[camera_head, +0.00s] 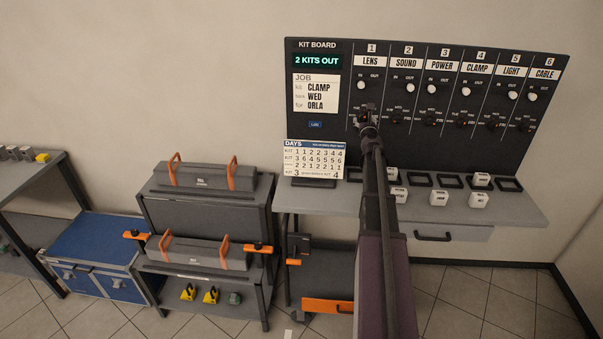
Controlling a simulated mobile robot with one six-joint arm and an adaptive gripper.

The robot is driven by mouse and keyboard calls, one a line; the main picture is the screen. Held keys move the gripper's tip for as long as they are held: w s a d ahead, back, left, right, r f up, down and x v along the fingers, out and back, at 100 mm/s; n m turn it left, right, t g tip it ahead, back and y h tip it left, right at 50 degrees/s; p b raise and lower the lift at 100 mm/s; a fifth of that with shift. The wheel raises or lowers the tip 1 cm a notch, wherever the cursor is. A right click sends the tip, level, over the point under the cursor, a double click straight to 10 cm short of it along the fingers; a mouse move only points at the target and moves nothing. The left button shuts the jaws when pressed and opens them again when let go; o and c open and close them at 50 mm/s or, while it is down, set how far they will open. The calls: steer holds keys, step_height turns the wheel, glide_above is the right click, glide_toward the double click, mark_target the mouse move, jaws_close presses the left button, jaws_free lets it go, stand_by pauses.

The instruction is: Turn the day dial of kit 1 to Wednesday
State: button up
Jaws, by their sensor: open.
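The dark kit board (330,130) hangs on the wall at the right. Kit 1's column is headed by the label LENS (370,61). Its white switch knob (361,85) sits on the IN side. My gripper (365,110) is open in front of the lower part of this column, level with the other kits' day dials. Kit 1's day dial and its marks are hidden behind it, so I cannot tell its setting or whether the gripper touches it. The kit 2 day dial (401,117) shows just to the right.
A job card (316,93) reads CLAMP, WED, ORLA. A DAYS chart (315,160) stands below. The grey shelf (520,210) under the board holds white labelled blocks (439,198). A rack with grey cases (206,177) stands left.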

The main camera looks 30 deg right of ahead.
steer(key=s+a+m, duration=0.3)
steer(key=s+a, duration=0.4)
steer(key=s, duration=0.6)
steer(key=w+a+f+n+y+b, duration=0.1)
steer(key=a+f+n+y, duration=0.2)
steer(key=a+n, duration=0.3)
steer(key=w+a+f+n+g+y+b, duration=0.1)
steer(key=w+a+f+n+y, duration=0.1)
steer(key=a+n, duration=0.4)
steer(key=w+a+f+n+y+b, duration=0.1)
steer(key=a+f+n+y, duration=0.2)
steer(key=a, duration=0.8)
steer(key=shift+w+a+f+n+y, duration=0.25)
steer(key=shift+n+y, duration=0.85)
steer(key=shift+n, duration=0.7)
